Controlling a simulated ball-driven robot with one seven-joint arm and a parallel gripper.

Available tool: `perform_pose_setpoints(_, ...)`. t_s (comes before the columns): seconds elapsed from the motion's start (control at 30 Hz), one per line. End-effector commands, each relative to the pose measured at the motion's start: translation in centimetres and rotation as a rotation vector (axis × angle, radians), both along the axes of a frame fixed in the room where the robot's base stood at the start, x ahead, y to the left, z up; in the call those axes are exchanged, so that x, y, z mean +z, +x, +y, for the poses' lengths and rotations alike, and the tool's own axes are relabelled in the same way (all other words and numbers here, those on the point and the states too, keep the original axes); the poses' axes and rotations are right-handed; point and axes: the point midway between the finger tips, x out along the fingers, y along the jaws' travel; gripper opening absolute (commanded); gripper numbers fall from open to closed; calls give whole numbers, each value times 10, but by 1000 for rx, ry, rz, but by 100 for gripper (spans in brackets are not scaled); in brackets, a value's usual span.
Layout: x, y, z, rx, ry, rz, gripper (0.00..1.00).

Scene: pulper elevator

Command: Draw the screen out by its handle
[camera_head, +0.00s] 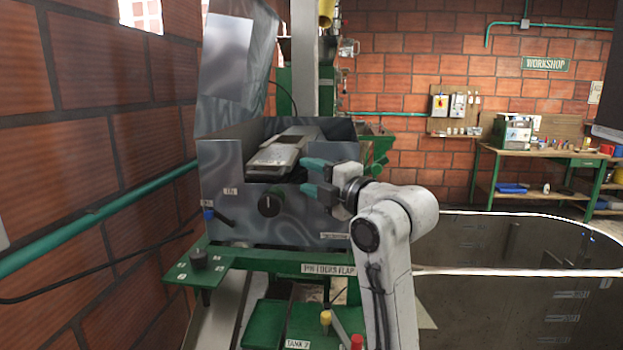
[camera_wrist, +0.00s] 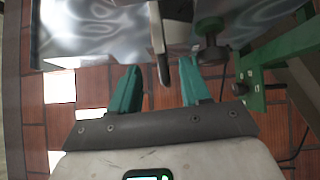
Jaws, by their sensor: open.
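A grey metal slab, which looks like the screen (camera_head: 283,151), lies tilted in the open top of the grey machine housing (camera_head: 228,176). My gripper (camera_head: 304,175) is open in front of the housing, its teal fingers pointing left, just right of the slab's lower end. In the wrist view, the two fingers of my gripper (camera_wrist: 160,68) stand apart. A narrow bar with a dark end, perhaps the handle (camera_wrist: 163,68), reaches down between the fingertips, seemingly without being gripped. I cannot tell whether it touches a finger. The handle is not clear in the head view.
A black knob (camera_head: 269,205) is on the housing front; a dark knob (camera_wrist: 211,40) also shows right of the fingers. A green frame (camera_head: 260,262) runs below. A brick wall (camera_head: 110,120) is close at left. A dark tank (camera_head: 520,270) fills the right.

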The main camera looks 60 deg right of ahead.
Motion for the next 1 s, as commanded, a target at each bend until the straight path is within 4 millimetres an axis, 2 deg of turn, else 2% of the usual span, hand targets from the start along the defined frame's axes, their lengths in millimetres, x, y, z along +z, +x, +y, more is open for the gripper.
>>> perform_pose_setpoints(0.17,2,15,-6,3,-2,3,47)
perform_pose_setpoints(0.6,5,81,-33,2,1,4,47)
perform_pose_setpoints(0.8,4,96,-40,1,0,3,47)
perform_pose_setpoints(1.0,3,99,-41,0,0,2,47)
